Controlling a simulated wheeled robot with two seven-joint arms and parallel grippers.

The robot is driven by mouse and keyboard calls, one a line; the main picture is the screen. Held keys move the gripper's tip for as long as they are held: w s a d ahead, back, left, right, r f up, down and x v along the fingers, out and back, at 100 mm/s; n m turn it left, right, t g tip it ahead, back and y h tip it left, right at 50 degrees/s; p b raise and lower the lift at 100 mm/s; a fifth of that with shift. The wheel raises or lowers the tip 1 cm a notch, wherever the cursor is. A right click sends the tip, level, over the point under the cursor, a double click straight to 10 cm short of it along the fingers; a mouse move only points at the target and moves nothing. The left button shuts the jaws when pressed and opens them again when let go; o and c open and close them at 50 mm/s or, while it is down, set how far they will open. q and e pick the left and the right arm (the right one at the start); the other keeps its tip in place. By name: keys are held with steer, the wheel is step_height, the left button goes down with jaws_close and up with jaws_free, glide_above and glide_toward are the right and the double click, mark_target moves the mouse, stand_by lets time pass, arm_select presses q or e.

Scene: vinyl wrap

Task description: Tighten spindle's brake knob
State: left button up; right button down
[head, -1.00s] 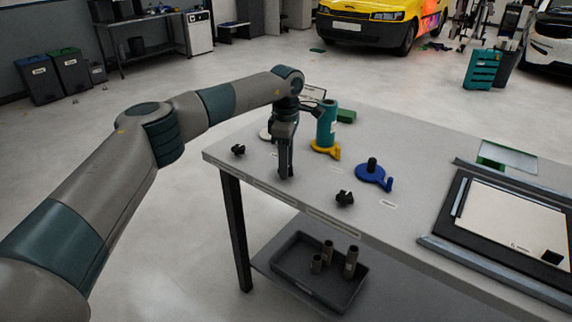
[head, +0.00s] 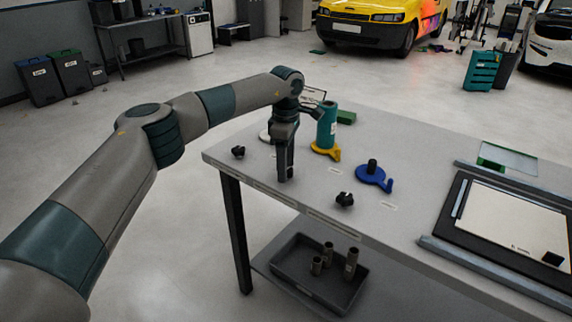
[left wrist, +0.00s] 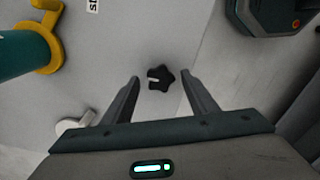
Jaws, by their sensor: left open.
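My left gripper (head: 285,172) is over the near left part of the table (head: 222,157). In the left wrist view its fingers (left wrist: 160,88) are open, with a black star-shaped knob (left wrist: 162,78) in the gap between them in the picture, not gripped. I cannot tell its height above the knob. In the head view one black knob (head: 238,152) lies left of the gripper and another (head: 344,199) right of it. A yellow-based spindle (head: 331,152) carries a teal roll (head: 327,125). A blue spindle base (head: 370,176) has a bare black post. A white base (head: 265,135) is partly hidden by my arm.
A cutting board (head: 510,218) with a pale sheet lies at the table's right. A grey bin (head: 290,275) with several tubes stands on the lower shelf. A green block (head: 346,117) is behind the roll. Small pale labels lie on the table.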

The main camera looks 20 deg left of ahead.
arm_select(q)
steer(key=shift+r, duration=0.1)
step_height(320, 180, up, 17)
steer(key=b, duration=0.1)
arm_select(e)
steer(key=shift+s+d+f+g, duration=0.1)
steer(key=shift+s+d+g, duration=0.45)
steer(key=shift+s, duration=0.1)
arm_select(q)
steer(key=shift+r, duration=0.1)
arm_select(e)
steer(key=shift+w, duration=0.2)
